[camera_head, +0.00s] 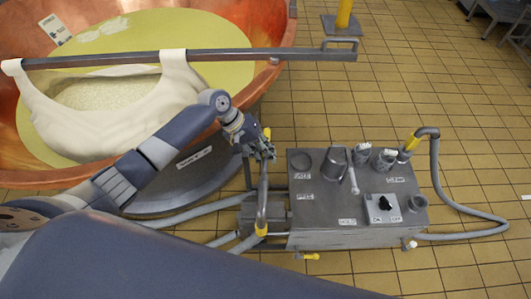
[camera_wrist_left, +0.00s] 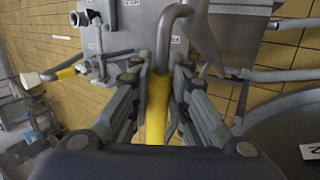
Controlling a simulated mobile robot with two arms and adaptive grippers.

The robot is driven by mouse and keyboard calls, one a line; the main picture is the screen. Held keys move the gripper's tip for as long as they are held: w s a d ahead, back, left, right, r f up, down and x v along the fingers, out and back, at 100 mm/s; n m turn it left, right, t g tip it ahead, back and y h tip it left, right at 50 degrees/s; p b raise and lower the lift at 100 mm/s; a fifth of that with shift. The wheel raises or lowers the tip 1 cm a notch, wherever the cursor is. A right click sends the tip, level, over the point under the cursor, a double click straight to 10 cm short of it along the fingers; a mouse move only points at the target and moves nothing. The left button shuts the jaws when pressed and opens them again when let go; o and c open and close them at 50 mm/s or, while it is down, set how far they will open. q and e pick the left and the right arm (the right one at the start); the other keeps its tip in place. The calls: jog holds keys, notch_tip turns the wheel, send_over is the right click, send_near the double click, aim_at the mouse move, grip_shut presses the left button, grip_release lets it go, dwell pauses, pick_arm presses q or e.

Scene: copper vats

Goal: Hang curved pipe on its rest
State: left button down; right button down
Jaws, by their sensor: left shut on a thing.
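The curved pipe (camera_wrist_left: 158,100) has a yellow sleeve and a grey bent end. In the left wrist view the sleeve lies between the fingers of my left gripper (camera_wrist_left: 160,85), which is shut on it; the bent end points away from the camera. In the head view my left gripper (camera_head: 264,152) is at the left side of the grey metal machine (camera_head: 325,218), between it and the copper vat. A grey pipe length runs down below the gripper, with yellow near its lower end. I cannot tell which part is the rest. My right gripper is not in view.
The copper vat (camera_head: 275,22) fills the upper left, with a bar (camera_head: 250,54) and white cloth (camera_head: 100,125) across it. A hose (camera_head: 490,227) loops right of the machine. Cups and a control box (camera_head: 384,208) stand on its top.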

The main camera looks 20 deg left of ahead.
pick_arm(q)
jog(key=shift+f+b, duration=3.5)
jog(key=shift+b, duration=0.3)
jog(key=shift+w+f+t+b, duration=0.15)
jog(key=shift+f+b, duration=0.25)
jog(key=shift+f, duration=0.6)
jog(key=shift+w+f+t+b, duration=0.15)
jog(key=shift+f+b, duration=0.25)
jog(key=shift+f, duration=0.55)
jog(key=shift+s, duration=0.1)
jog(key=shift+f, duration=0.35)
jog(key=c, duration=1.5)
grip_release()
jog(key=shift+s, duration=0.1)
jog(key=shift+o, duration=0.3)
jog(key=shift+f, duration=0.1)
